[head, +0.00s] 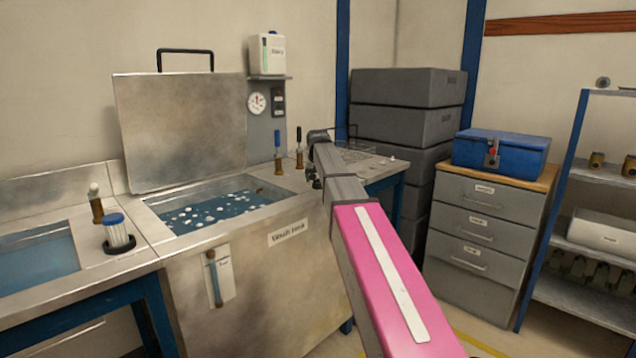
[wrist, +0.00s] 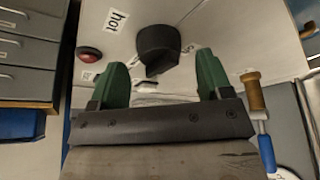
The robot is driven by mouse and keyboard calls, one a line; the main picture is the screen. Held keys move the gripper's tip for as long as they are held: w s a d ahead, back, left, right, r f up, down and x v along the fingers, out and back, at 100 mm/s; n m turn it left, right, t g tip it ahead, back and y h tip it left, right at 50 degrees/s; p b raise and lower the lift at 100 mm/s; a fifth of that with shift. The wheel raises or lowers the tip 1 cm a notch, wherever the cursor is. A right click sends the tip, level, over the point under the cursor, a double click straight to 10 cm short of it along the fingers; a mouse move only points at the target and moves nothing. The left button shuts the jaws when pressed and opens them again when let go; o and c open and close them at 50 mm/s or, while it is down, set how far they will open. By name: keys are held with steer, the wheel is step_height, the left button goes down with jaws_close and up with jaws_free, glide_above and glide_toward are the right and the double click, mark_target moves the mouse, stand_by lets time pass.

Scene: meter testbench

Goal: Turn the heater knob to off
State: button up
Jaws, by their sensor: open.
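The heater knob is a black round knob with a pointed grip (wrist: 158,45), on a pale panel in the wrist view. A white "hot" label (wrist: 116,20) is beside it. My gripper (wrist: 160,75) is open, with one green finger on either side of the view. The knob shows just beyond the fingertips, roughly centred between them. I see no clear contact; the exact gap is hard to tell. In the head view my pink and grey arm reaches to the bench's right end, where it hides the knob.
A red button or lamp (wrist: 89,54) is near the left finger. A brass valve with a blue handle (wrist: 255,95) is close to the right finger. The open water bath (head: 215,208) has a raised lid (head: 185,130). Drawers (head: 485,225) carry a blue toolbox (head: 500,150).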

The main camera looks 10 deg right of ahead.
steer(key=shift+x, duration=1.15)
steer(key=c, duration=0.9)
